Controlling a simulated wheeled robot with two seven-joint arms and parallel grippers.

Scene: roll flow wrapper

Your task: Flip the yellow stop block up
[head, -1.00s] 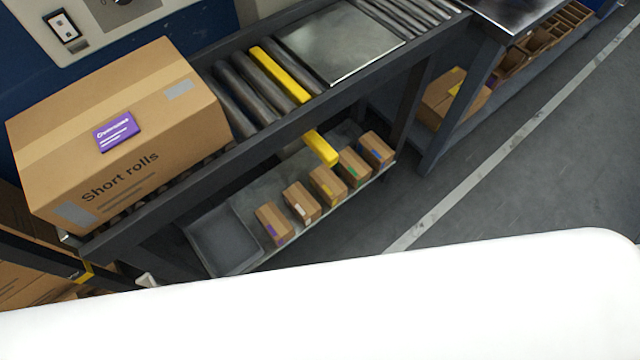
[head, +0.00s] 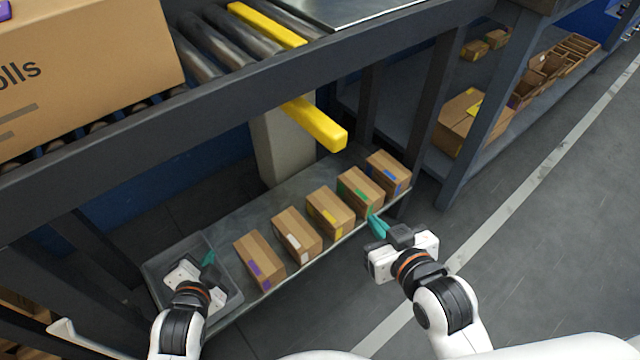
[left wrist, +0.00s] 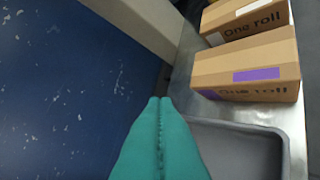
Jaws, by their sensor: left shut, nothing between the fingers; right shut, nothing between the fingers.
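A yellow block (head: 316,124) sticks out from under the front rail of the conveyor in the head view, slanting down to the right. A yellow bar (head: 266,24) also lies among the rollers above the rail; whether the two are joined is hidden by the rail. My left gripper (head: 208,258) is shut and empty over the grey tray, well below and left of the block. Its teal fingers (left wrist: 159,102) are pressed together in the left wrist view. My right gripper (head: 376,224) is shut and empty by the shelf's front edge, below and right of the block.
The dark conveyor rail (head: 220,95) runs above the lower shelf. Several small cartons (head: 298,234) stand in a row on that shelf, beside the grey tray (head: 233,272). A large carton (head: 90,75) sits on the rollers. The floor at right is clear.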

